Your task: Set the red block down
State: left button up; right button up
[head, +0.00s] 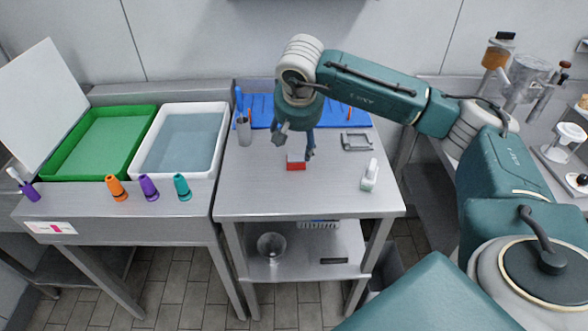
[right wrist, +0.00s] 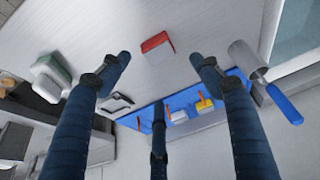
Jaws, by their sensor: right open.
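The red block (head: 296,165) sits on the steel table (head: 245,190), near its middle. In the right wrist view the block (right wrist: 155,42) shows a red part and a pale part, just beyond the gap between the fingertips. My right gripper (head: 298,146) is open over the block, with its fingers spread to either side. In the right wrist view the fingers of the gripper (right wrist: 160,62) stand apart from the block, with nothing held between them. Part of the block's top is hard to see under the gripper in the head view. My left gripper is not in view.
A blue mat (head: 262,108) with tools lies behind the block. A grey cup (head: 244,132) stands left, a grey frame (head: 356,142) and a white-green item (head: 370,175) right. Left are a green tray (head: 62,160), a white basin (head: 150,170) and several cones (head: 149,188).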

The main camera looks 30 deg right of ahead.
aim_at(296, 157)
jog(key=b+x, duration=0.1)
jog(key=x, duration=0.3)
jog(key=shift+d+b, duration=0.1)
jog(key=shift+b, duration=0.25)
jog(key=shift+f, duration=0.15)
jog(key=b+x, duration=0.2)
jog(key=x, duration=0.1)
jog(key=b+x, duration=0.1)
jog(key=shift+a+f, duration=0.2)
jog(key=shift+f, duration=0.2)
jog(key=shift+r, duration=0.15)
jog(key=shift+c, duration=0.5)
jog(key=c, duration=1.2)
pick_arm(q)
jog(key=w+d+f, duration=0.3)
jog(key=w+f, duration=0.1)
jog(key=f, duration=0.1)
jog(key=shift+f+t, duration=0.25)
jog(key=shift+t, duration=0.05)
pick_arm(e)
jog(key=shift+c, duration=0.4)
